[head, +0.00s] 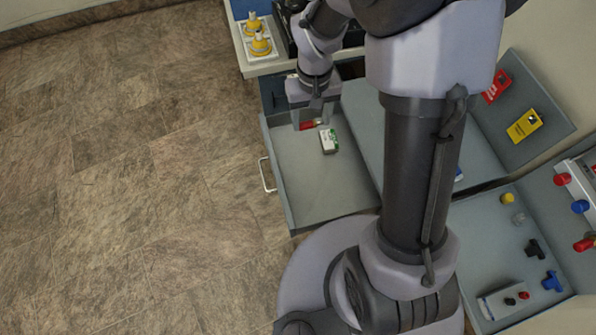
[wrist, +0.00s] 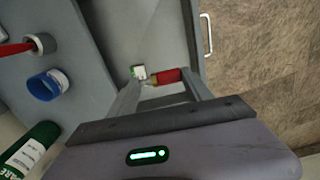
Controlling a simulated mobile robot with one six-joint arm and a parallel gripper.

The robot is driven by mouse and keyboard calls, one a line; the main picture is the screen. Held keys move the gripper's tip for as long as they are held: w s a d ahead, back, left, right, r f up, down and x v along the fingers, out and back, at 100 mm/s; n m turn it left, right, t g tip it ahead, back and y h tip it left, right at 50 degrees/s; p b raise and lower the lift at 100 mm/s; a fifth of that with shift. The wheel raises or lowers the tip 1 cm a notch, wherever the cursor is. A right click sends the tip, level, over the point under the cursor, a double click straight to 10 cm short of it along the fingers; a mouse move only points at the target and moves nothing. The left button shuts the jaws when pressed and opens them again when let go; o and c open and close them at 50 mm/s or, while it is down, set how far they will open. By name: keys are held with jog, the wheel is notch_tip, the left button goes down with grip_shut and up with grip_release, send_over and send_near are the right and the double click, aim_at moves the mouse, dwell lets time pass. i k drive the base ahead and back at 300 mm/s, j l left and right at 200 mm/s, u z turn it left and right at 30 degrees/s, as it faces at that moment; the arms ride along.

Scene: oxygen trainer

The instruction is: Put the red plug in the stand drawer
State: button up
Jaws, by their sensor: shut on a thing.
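The red plug (wrist: 168,77) is held between the fingertips of my gripper (wrist: 160,88) in the wrist view. In the head view the red plug (head: 307,126) shows between the fingers of my gripper (head: 310,122), over the open stand drawer (head: 325,185). A small white and green box (head: 328,141) lies in the drawer, right beside the plug in the picture. It also shows in the wrist view (wrist: 139,72). I cannot tell whether the plug touches the drawer floor.
The drawer's handle (head: 267,174) faces the floor on the left. Yellow fittings (head: 261,43) stand on a counter at the top. Red and yellow tags (head: 524,125) hang at the right. A worktop (head: 510,265) with several coloured fittings is at lower right. The drawer's front half is bare.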

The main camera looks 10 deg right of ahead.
aim_at(317, 174)
jog(key=u, duration=0.45)
jog(key=j+u, duration=0.15)
jog(key=u, duration=0.8)
jog(key=j+u, duration=0.1)
jog(key=u, duration=0.85)
jog(key=i+j+z, duration=0.15)
jog(key=i, duration=0.3)
jog(key=z, duration=0.45)
jog(key=i+z, duration=0.1)
jog(key=z, duration=0.75)
jog(key=i+j+z, duration=0.1)
jog(key=z, duration=0.3)
jog(key=j+z, duration=0.1)
jog(key=z, duration=0.35)
jog(key=j+z, duration=0.1)
jog(key=z, duration=0.3)
jog(key=i+z, duration=0.1)
jog(key=z, duration=0.35)
jog(key=j+z, duration=0.15)
jog(key=z, duration=0.35)
jog(key=i+j+z, duration=0.1)
jog(key=z, duration=0.35)
jog(key=j+z, duration=0.1)
jog(key=z, duration=0.4)
